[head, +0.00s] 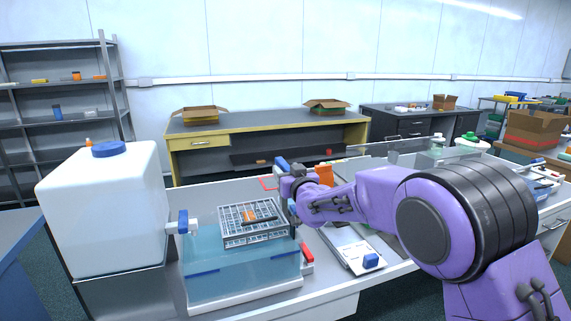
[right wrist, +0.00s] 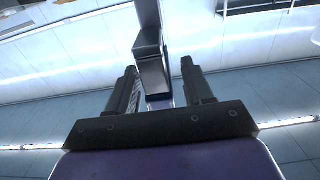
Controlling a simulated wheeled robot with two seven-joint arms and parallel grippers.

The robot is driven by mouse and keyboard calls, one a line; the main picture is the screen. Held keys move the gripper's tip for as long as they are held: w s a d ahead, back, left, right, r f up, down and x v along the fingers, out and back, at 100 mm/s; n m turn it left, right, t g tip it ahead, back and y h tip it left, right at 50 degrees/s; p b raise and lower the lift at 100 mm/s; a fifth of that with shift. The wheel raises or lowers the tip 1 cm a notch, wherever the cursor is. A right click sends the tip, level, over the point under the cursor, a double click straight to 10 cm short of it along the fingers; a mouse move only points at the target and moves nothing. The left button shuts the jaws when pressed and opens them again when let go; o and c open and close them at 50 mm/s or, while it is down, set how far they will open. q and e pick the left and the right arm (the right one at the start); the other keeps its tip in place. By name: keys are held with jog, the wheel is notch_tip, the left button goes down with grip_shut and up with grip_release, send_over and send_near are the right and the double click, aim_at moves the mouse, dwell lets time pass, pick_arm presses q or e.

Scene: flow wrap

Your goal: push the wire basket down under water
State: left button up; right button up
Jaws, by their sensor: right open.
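The wire basket (head: 235,213) is a light grey grid at the top of a clear tank (head: 245,287) of bluish water. A small orange item and a dark item show at the basket. I cannot tell how much of the basket is under water. My right gripper (head: 287,190) is just right of the basket, at its edge; whether it touches is unclear. In the right wrist view its two fingers (right wrist: 162,85) are apart, with a grey upright block (right wrist: 152,72) between or beyond them. My left gripper is out of view.
A white container with a blue cap (head: 100,205) and a tap stands left of the tank. A red item (head: 307,253) and a pale tray with a blue block (head: 371,260) are on the right. Shelves and benches stand behind.

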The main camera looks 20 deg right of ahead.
aim_at(286, 206)
jog(key=shift+w, duration=0.7)
jog(key=shift+c, duration=0.3)
grip_shut()
notch_tip(286, 206, down, 12)
jog(key=b, duration=0.7)
jog(key=shift+f+b, duration=0.15)
jog(key=shift+b, duration=0.15)
jog(key=shift+s, duration=0.1)
jog(key=shift+c, duration=1.1)
grip_release()
jog(key=shift+f, duration=0.1)
jog(key=shift+o, duration=1.4)
